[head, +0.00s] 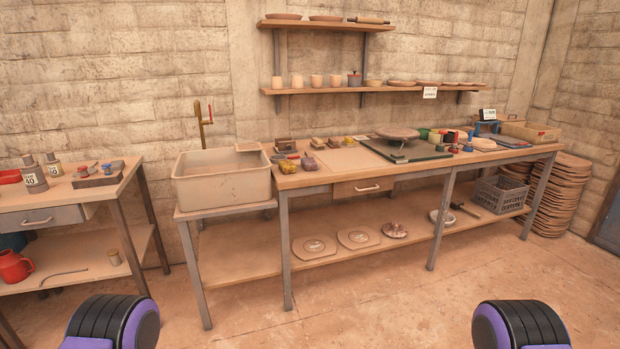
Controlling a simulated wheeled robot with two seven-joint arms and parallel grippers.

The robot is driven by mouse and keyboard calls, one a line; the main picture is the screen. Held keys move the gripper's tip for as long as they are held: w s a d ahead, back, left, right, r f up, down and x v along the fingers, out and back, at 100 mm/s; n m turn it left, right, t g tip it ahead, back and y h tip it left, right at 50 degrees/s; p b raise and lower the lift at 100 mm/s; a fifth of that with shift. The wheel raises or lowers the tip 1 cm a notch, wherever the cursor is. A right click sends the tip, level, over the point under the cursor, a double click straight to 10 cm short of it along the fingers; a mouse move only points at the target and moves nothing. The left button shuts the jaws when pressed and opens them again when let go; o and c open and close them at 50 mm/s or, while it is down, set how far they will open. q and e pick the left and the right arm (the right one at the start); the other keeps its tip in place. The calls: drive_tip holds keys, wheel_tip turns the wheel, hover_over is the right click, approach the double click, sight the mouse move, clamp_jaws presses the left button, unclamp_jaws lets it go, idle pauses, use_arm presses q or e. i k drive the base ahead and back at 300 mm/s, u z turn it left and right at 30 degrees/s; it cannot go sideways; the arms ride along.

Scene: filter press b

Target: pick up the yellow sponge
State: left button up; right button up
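The yellow sponge cannot be told for certain at this distance. A small yellow item (287,167) lies near the front left edge of the long workbench (310,181), close to the sink. Another small yellowish item (361,138) lies farther back on the same bench, left of a round wheel-like plate (398,133). Either could be the sponge; both are small in the view. Black and purple parts of my arms show at the bottom left and bottom right. Neither of my grippers is in view.
A deep sink (222,180) stands left of the bench. A board (344,160) and several small items lie on the bench. A side table (60,197) with bottles stands at the far left. Two wall shelves (370,88) hang above. The floor (400,300) in front is clear.

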sight(287, 167)
drive_tip(key=i, duration=2.4)
